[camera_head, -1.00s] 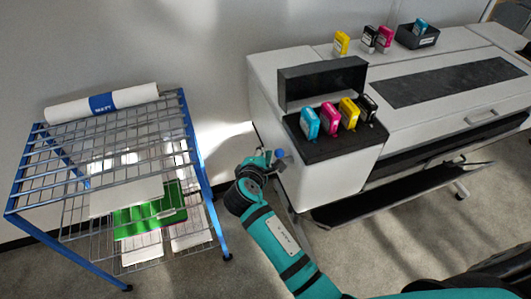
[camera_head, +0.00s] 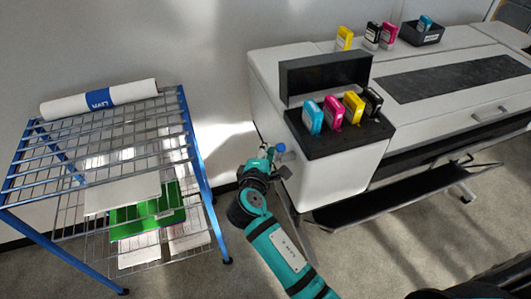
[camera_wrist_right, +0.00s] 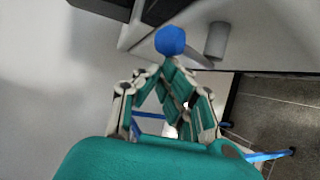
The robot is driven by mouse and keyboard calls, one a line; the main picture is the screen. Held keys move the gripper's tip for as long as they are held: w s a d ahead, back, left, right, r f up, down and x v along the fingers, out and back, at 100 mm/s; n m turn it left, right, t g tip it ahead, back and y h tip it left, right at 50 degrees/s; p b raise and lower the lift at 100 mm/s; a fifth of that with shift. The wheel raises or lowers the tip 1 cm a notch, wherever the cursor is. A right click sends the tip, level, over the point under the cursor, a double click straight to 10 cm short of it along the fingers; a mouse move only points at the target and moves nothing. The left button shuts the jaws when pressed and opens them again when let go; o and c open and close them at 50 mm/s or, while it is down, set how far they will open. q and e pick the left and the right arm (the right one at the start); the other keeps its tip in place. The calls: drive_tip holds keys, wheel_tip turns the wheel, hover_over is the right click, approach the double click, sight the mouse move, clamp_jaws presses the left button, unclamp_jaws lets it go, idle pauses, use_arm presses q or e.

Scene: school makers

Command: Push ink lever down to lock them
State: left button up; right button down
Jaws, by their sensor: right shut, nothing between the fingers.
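The ink lever's blue round knob (camera_head: 280,147) sticks out at the left side of the white printer (camera_head: 335,178). It is also large in the wrist view (camera_wrist_right: 170,40), just beyond the fingertips. My right gripper (camera_head: 268,151) is beside the knob, on its left in the head view. Its fingers (camera_wrist_right: 172,64) are shut with nothing between them. I cannot tell whether the tips touch the knob. Cyan (camera_head: 313,117), magenta (camera_head: 334,112), yellow (camera_head: 353,107) and black (camera_head: 372,101) cartridges stand in the black ink bay (camera_head: 330,146) under its raised lid (camera_head: 326,75). My left gripper is not in view.
A blue-framed wire rack (camera_head: 196,150) stands at the left, with a white roll (camera_head: 98,99) on top and a green tray (camera_head: 147,212) below. More cartridges and a black box (camera_head: 421,34) are on the printer's top. Floor is clear between rack and printer.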

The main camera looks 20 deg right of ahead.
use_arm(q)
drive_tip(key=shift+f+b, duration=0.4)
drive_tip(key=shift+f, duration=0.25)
use_arm(e)
drive_tip(key=shift+s, duration=0.2)
drive_tip(key=shift+s, duration=0.1)
